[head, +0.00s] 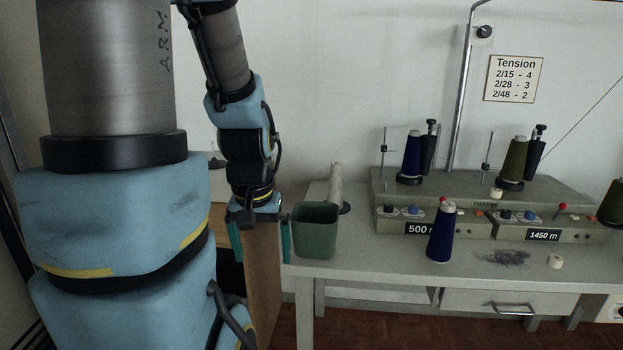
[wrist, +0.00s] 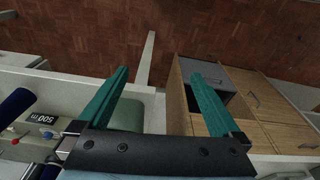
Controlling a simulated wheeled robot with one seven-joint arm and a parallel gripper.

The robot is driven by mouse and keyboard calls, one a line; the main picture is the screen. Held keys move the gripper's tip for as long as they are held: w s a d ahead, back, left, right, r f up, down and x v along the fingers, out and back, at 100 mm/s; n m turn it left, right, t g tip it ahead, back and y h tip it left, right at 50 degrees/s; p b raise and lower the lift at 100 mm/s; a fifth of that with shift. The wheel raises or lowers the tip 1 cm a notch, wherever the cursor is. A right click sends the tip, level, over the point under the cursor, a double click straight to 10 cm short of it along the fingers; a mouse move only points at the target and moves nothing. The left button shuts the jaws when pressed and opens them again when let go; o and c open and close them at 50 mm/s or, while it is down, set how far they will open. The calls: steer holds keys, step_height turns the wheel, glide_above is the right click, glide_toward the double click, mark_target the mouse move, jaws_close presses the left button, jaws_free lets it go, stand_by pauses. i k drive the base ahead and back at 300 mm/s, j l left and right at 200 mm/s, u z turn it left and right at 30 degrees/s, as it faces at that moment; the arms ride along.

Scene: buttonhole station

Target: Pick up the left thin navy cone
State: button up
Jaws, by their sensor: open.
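Two navy cones show in the head view. One navy cone (head: 412,154) stands upright on top of the grey machine, at its left spindle. The other navy cone (head: 440,234) stands on the table in front of the machine, near the "500 m" label. My gripper (head: 260,242) hangs pointing down left of the table, well away from both cones. Its teal fingers, also in the wrist view (wrist: 160,76), are apart with nothing between them.
A green bin (head: 316,232) stands at the table's left end, right beside my gripper, with a pale tube (head: 336,184) behind it. An olive cone (head: 513,160) stands on the machine (head: 380,190). A small white spool (head: 555,262) lies at the right. A wooden cabinet (wrist: 255,95) is near my fingers.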

mark_target(335, 192)
steer(key=i+u, duration=0.25)
steer(key=i, duration=0.2)
steer(key=i+l+u, duration=0.25)
steer(key=i, duration=0.2)
